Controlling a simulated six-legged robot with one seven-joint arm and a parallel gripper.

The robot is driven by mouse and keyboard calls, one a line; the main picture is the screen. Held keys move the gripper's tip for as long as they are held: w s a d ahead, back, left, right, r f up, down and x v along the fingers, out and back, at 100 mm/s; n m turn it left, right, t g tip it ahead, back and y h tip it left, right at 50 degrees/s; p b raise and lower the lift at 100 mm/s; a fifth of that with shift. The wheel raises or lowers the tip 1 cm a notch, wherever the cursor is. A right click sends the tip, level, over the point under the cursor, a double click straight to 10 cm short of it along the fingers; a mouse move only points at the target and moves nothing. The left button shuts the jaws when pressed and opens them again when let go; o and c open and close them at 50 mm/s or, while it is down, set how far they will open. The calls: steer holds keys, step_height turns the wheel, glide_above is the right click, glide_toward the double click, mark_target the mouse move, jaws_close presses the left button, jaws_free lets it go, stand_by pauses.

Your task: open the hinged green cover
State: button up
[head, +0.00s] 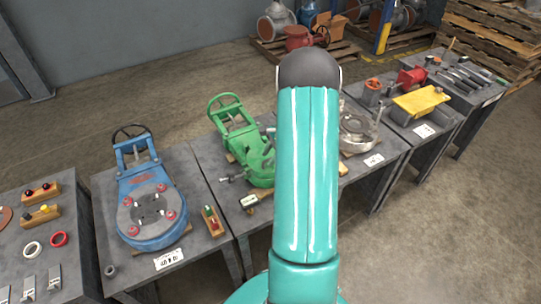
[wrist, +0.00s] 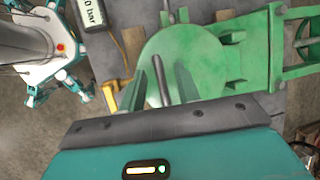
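The green valve (head: 255,155) lies on the middle table, its handwheel (head: 225,104) pointing away to the back left. My arm stands in front of part of it in the head view. In the wrist view, the round green cover (wrist: 205,55) is close below my gripper, with the green frame (wrist: 262,42) to its right. My gripper's grey and teal body fills the bottom of the wrist view. The gripper is hidden in the head view.
A blue valve (head: 150,205) lies on the table to the left. A gauge (head: 248,202) sits in front of the green valve. A grey valve (head: 358,130) and a yellow-covered piece (head: 420,100) are to the right. Wooden pallets (head: 490,40) stand at the back right.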

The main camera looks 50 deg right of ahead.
jaws_close()
steer(key=shift+r, duration=0.15)
